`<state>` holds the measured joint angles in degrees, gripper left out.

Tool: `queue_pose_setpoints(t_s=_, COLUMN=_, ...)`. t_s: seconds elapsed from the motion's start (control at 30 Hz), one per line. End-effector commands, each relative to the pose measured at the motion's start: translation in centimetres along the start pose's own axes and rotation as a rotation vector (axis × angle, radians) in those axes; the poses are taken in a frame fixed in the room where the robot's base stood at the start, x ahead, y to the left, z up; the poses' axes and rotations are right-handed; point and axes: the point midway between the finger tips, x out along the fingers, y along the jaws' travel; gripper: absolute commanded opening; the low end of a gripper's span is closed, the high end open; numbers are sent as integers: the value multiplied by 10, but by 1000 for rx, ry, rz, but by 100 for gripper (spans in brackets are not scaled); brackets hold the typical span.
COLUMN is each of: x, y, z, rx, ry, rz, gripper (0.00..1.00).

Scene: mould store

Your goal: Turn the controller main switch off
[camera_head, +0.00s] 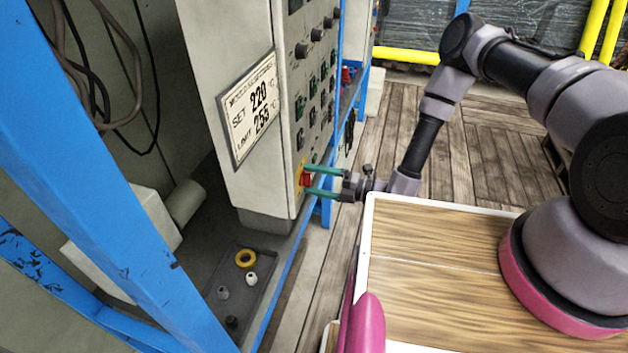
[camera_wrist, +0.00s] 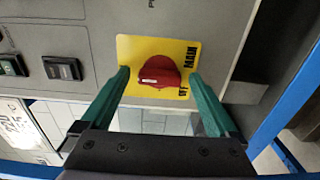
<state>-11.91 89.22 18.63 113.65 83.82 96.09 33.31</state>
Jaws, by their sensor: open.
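The main switch is a red rotary knob (camera_wrist: 159,72) on a yellow plate (camera_wrist: 127,48) marked MAIN and OFF, seen in the wrist view. The knob's white mark points to the left in that view, away from the OFF label. In the head view the red knob (camera_head: 306,179) sits low on the front of the grey controller cabinet (camera_head: 220,95). My gripper (camera_head: 306,181) is open, its two green fingers reaching to the panel. In the wrist view the fingers (camera_wrist: 160,85) stand on either side of the knob, with visible gaps. Whether they touch the plate I cannot tell.
A sign (camera_head: 250,107) reading SET 220 and LIMIT 255 is on the cabinet's side. Rows of switches and dials cover the panel above the knob. Blue frame posts (camera_head: 110,150) stand at the left. A tray (camera_head: 262,262) with small parts lies below the cabinet.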

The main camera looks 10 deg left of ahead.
Motion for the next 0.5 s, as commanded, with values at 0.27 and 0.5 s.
queue_pose_setpoints(t_s=0.27, x=1, y=0, z=0, rx=0, ry=0, rz=0, gripper=87)
queue_pose_setpoints(t_s=0.5, x=1, y=0, z=0, rx=0, ry=1, rz=0, gripper=9)
